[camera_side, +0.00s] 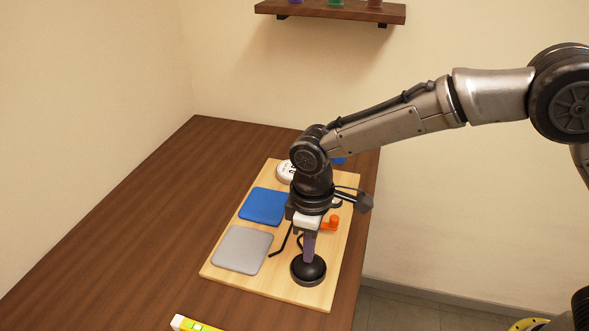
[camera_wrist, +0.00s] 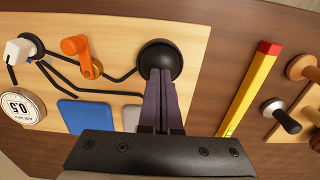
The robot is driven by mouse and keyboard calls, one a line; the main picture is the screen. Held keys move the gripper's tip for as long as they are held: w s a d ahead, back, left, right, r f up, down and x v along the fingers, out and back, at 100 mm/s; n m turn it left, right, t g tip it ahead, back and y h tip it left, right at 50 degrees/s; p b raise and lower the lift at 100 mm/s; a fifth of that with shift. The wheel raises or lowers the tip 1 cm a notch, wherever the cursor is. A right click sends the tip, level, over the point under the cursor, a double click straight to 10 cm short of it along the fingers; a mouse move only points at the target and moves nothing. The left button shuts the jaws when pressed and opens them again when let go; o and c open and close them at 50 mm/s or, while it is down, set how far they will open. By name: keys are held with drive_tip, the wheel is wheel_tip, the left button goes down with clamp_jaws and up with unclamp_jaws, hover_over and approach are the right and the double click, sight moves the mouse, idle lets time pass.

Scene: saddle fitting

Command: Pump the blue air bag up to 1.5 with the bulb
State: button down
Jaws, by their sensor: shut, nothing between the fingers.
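The black rubber bulb (camera_side: 308,271) sits at the near end of a light wooden board (camera_side: 222,272); it also shows in the wrist view (camera_wrist: 161,58). My gripper (camera_side: 309,256) points down with shut, empty fingers, tips at the bulb's top; whether they press it I cannot tell. The flat blue air bag (camera_side: 263,206) lies beyond a grey pad (camera_side: 242,250). A round white gauge (camera_wrist: 19,107) seems to read 0.5, turned over. An orange lever (camera_wrist: 81,52) stands on the hose lines.
A white knob (camera_wrist: 17,50) stands beside the orange lever. A yellow level (camera_wrist: 250,90) lies on the dark table off the board. Another board with knobbed pieces (camera_wrist: 282,115) stands beyond it. The table left of the board is clear.

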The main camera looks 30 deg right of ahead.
drive_tip(key=shift+f, duration=0.45)
drive_tip(key=shift+r, duration=1.75)
drive_tip(key=shift+f, duration=1.75)
drive_tip(key=shift+r, duration=1.75)
drive_tip(key=shift+f, duration=0.15)
